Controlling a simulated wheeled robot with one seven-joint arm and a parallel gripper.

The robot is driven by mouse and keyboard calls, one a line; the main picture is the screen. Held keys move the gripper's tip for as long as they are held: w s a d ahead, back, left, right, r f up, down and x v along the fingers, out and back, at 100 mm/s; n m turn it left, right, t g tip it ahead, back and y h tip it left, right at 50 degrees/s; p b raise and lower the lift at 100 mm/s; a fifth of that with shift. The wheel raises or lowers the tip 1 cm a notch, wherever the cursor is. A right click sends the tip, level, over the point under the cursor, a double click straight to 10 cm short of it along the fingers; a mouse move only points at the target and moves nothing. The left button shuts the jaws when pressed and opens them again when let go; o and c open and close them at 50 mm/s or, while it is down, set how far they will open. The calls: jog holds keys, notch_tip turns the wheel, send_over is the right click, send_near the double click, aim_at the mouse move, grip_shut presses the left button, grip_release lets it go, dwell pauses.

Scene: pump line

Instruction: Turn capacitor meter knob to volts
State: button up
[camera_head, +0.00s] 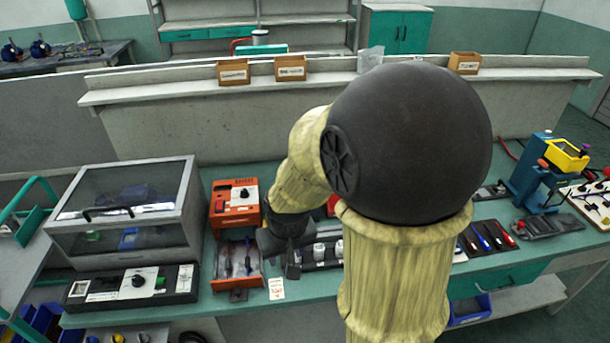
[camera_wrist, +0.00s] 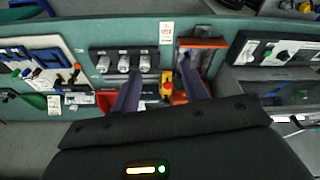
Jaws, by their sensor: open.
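Two units with knobs show, and I cannot read which is the capacitor meter. An orange unit (camera_head: 234,206) with a dark knob on a white plate stands behind an orange tray (camera_head: 262,282) of probes. A long black unit (camera_head: 72,294) with a white panel and dark knob lies in front of the clear-lidded cabinet. It also shows upside down in the wrist view (camera_wrist: 251,47). My gripper (camera_head: 291,262) is to the right of the orange tray, partly hidden by my arm. In the wrist view my gripper (camera_wrist: 160,68) is open and empty, its fingers apart.
A black rack (camera_wrist: 101,66) holds white cylinders close to my gripper. A red and yellow part (camera_wrist: 167,84) shows between the fingers. The lidded cabinet (camera_head: 180,215) stands at the left. A blue press (camera_head: 530,180) and pens (camera_head: 485,238) are at the right.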

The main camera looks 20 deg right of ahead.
jog(key=w+d+r+m+p, duration=0.1)
jog(key=w+d+r, duration=0.15)
jog(key=w, duration=0.45)
jog(key=w+d+r+m+p, duration=0.1)
jog(key=w+d+p, duration=0.15)
jog(key=w, duration=0.45)
jog(key=w+d+f+m+t+h, duration=0.1)
jog(key=w+d+f+m+h, duration=0.1)
jog(key=w+d, duration=0.9)
jog(key=shift+w+f+m+b, duration=0.45)
jog(key=shift+w+m, duration=0.4)
jog(key=shift+m, duration=0.05)
jog(key=p+x, duration=0.4)
jog(key=x, duration=1.3)
jog(key=shift+w+f, duration=0.1)
jog(key=shift+f, duration=0.05)
grip_shut()
